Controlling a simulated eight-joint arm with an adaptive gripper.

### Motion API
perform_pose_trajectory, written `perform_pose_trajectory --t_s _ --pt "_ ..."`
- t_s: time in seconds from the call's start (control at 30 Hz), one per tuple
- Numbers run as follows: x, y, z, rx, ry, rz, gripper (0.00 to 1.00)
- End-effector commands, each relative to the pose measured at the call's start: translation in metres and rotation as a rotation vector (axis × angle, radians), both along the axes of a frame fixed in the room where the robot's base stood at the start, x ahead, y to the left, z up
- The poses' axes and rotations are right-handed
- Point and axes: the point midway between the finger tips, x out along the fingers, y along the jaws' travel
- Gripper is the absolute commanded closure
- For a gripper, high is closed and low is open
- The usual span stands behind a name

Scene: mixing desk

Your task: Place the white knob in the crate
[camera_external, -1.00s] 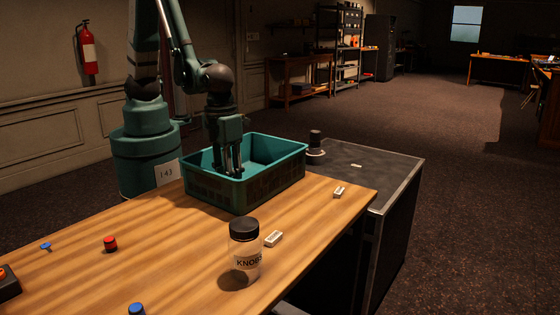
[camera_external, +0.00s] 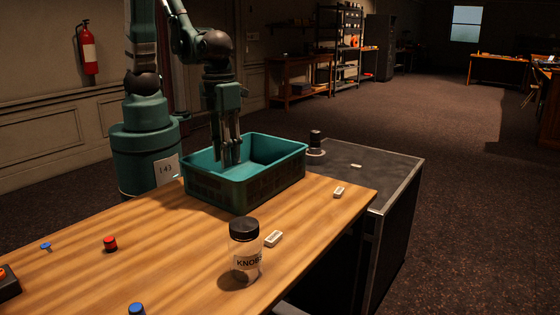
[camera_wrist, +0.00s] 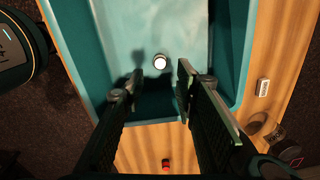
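The white knob (camera_wrist: 160,62) lies on the floor of the teal crate (camera_wrist: 228,62), as the wrist view shows. In the external view the crate (camera_external: 247,190) stands at the far edge of the wooden desk, and its front wall hides the knob. My gripper (camera_external: 231,160) points down into the crate's left part. In the wrist view my gripper (camera_wrist: 158,90) is open, with a clear gap between its fingers and nothing held. The knob sits apart from both fingertips.
A clear jar labelled KNOBS (camera_external: 245,262) with a black lid stands in front of the crate. White caps (camera_external: 273,239) (camera_external: 339,192), a red knob (camera_external: 110,243) and blue pieces (camera_external: 136,309) (camera_external: 46,246) lie on the desk. A dark cabinet (camera_external: 375,170) stands right of the crate.

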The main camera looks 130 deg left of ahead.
Motion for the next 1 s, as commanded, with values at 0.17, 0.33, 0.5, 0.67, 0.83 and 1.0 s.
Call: perform_pose_trajectory --t_s 0.17,0.33,0.5,0.67,0.83,1.0 --pt "-0.001 0.000 0.021 0.000 0.000 0.000 0.70" --pt "-0.001 0.000 0.032 0.000 0.000 0.000 0.70" --pt "-0.001 0.000 0.037 0.000 0.000 0.000 0.70" --pt "-0.001 0.000 0.037 0.000 0.000 0.000 0.70" --pt "-0.001 0.000 0.037 0.000 0.000 0.000 0.70" --pt "-0.001 0.000 0.037 0.000 0.000 0.000 0.70"
